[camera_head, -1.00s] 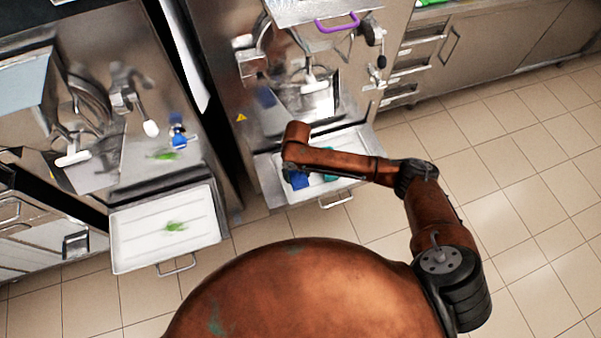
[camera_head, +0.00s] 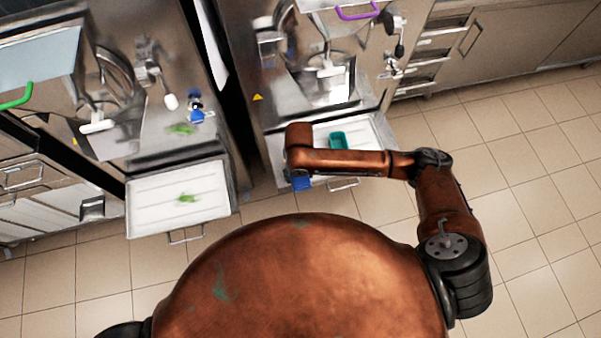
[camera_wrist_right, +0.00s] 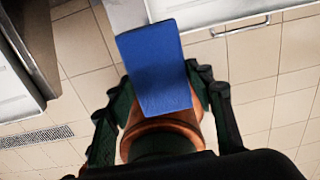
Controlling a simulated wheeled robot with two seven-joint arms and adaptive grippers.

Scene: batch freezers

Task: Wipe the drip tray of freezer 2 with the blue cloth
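The blue cloth (camera_head: 302,184) shows under the end of my right arm, just at the front edge of the right freezer's tray. In the right wrist view the cloth (camera_wrist_right: 155,65) is a flat blue rectangle between the fingers of my right gripper (camera_wrist_right: 162,84), which is shut on it, over the floor. In the head view the arm hides most of this gripper. The left freezer's white drip tray (camera_head: 150,208) has a green smear (camera_head: 188,198) on it. I cannot read which freezer is number 2. My left gripper is out of view.
The right freezer's tray (camera_head: 375,135) holds a teal container (camera_head: 338,140). Another green smear (camera_head: 182,129) lies on the left freezer's ledge, near a blue-and-white fitting (camera_head: 195,106). Steel drawers (camera_head: 425,60) stand at the right. The tiled floor (camera_head: 530,160) there is clear.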

